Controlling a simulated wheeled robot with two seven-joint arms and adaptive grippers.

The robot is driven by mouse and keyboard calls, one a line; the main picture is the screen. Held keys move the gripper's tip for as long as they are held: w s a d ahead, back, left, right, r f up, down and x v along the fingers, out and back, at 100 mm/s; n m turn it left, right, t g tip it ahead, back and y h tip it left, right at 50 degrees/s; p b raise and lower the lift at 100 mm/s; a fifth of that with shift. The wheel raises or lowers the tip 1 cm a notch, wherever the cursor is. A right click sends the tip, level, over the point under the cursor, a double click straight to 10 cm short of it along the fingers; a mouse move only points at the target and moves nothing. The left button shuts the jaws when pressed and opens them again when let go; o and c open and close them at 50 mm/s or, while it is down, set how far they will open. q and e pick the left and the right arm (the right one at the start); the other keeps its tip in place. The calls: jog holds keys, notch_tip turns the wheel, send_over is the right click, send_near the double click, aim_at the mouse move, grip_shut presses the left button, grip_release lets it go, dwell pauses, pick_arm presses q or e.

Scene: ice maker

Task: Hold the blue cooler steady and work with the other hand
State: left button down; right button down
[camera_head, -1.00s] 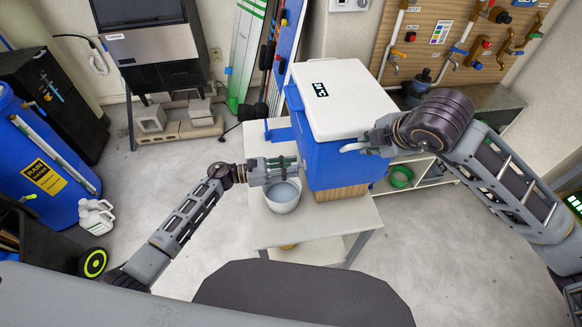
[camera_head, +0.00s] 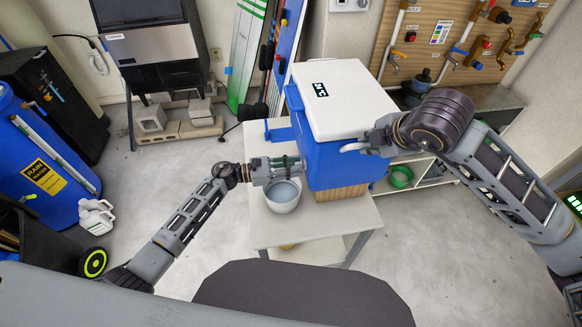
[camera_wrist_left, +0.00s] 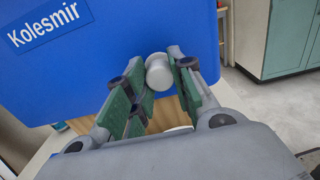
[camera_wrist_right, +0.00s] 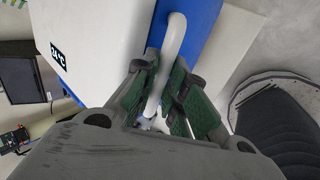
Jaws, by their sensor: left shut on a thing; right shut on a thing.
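The blue cooler (camera_head: 335,155) with a closed white lid (camera_head: 340,97) stands upright on a wooden block (camera_head: 341,192) on the table. In the left wrist view its blue wall (camera_wrist_left: 110,60) carries a "Kolesmir" label. My left gripper (camera_head: 292,167) is at the cooler's front, shut on a white round spigot (camera_wrist_left: 158,72). A white bucket (camera_head: 283,197) with greyish contents stands below it on the table. My right gripper (camera_head: 372,146) is at the cooler's right side, shut on the white handle (camera_wrist_right: 172,60). The far side of the cooler is hidden.
The light table (camera_head: 285,232) has free top around the bucket. A low shelf with a green bowl (camera_head: 400,177) stands behind on the right. The floor between is clear.

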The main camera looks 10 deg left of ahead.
pick_arm(q)
jog(key=c, duration=1.3)
grip_release()
jog(key=shift+v, duration=3.4)
jog(key=shift+a, duration=0.1)
jog(key=shift+v, duration=3.45)
